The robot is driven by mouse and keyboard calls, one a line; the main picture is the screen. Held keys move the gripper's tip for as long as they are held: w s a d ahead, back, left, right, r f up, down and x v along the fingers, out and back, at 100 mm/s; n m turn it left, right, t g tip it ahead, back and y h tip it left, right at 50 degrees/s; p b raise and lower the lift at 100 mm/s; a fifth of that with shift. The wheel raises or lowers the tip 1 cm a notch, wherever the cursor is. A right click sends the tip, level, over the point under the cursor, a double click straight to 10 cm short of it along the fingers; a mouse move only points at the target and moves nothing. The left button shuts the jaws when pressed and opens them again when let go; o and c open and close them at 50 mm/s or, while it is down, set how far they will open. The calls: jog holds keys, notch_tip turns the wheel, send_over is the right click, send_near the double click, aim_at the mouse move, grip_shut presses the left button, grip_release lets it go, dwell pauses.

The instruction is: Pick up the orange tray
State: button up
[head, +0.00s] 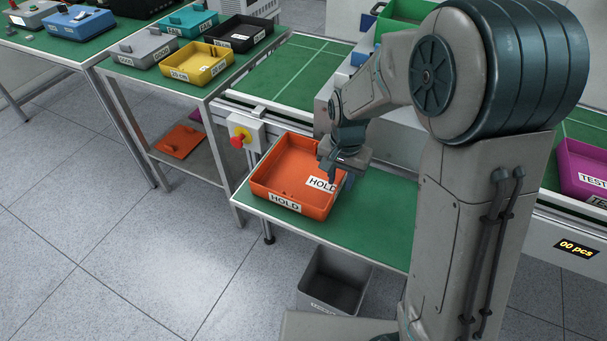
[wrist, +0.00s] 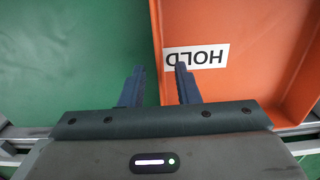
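The orange tray (head: 318,206) has "HOLD" labels and sits on a green-topped table. It looks empty apart from the label inside. It also fills the right part of the wrist view (wrist: 240,25). My gripper (head: 336,178) is at the tray's right-hand side in the head view. In the wrist view my gripper (wrist: 160,75) is open, with a gap between its two fingers. The tray's side wall runs between them: one finger is over the tray's inside, the other over the green tabletop. I cannot tell whether either finger touches the wall.
Another orange piece (head: 180,141) lies on a lower shelf at left. A red emergency button (head: 238,141) stands close behind the tray's left corner. A grey bin (head: 335,280) is on the floor below. Yellow (head: 195,63), black and teal trays sit on the back-left table.

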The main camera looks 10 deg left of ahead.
notch_tip(320, 180, down, 2)
jog(key=shift+c, duration=0.3)
grip_shut()
